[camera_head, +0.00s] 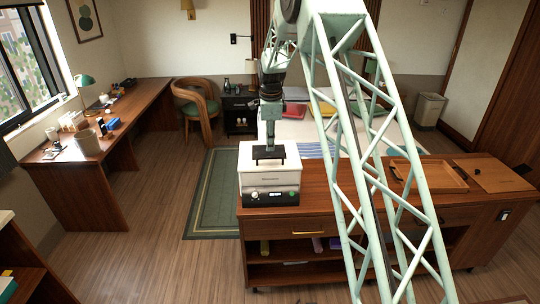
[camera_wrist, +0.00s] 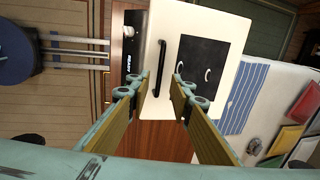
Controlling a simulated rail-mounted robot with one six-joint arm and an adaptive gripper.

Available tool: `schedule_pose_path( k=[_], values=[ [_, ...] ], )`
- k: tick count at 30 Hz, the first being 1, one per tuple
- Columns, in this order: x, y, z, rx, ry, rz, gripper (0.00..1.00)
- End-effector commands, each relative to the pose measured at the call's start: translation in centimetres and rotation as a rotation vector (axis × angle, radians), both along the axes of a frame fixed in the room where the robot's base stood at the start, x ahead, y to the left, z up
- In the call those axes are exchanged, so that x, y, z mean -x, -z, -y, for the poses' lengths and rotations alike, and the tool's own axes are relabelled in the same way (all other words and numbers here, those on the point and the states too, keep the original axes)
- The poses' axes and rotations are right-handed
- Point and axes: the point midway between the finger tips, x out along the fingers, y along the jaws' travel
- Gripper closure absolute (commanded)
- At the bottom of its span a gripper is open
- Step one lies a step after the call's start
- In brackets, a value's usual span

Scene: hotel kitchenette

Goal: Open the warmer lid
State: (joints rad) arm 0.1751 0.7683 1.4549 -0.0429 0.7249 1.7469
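The warmer (camera_head: 270,187) is a white box with a dark front strip and a knob, standing at the left end of the wooden counter. Its white lid (camera_wrist: 178,22) lies flat and looks shut. The lid has a black bar handle (camera_wrist: 160,70) near the front edge and a black panel (camera_wrist: 206,75) behind it. My gripper (camera_head: 270,142) points down above the lid. In the wrist view my gripper (camera_wrist: 162,78) is open, with one finger on each side of the handle in the picture. I cannot tell whether the fingers touch it or how far above it they are.
A wooden tray (camera_head: 430,177) and a flat board (camera_head: 494,174) lie on the right of the counter (camera_head: 318,222). A bed with a white cover and cushions is behind the counter. A desk (camera_head: 100,130) runs along the left wall. Floor left of the counter is clear.

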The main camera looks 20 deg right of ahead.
Motion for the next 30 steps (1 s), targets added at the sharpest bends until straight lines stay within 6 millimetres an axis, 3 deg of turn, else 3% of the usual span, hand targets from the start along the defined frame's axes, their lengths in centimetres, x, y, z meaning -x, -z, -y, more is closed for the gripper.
schedule_pose_path(
  k=[15,30],
  values=[
    [-1.1,5.8,0.4,0.000,0.000,0.000,0.80],
    [-1.4,7.1,0.5,0.000,0.000,0.000,0.80]
  ],
)
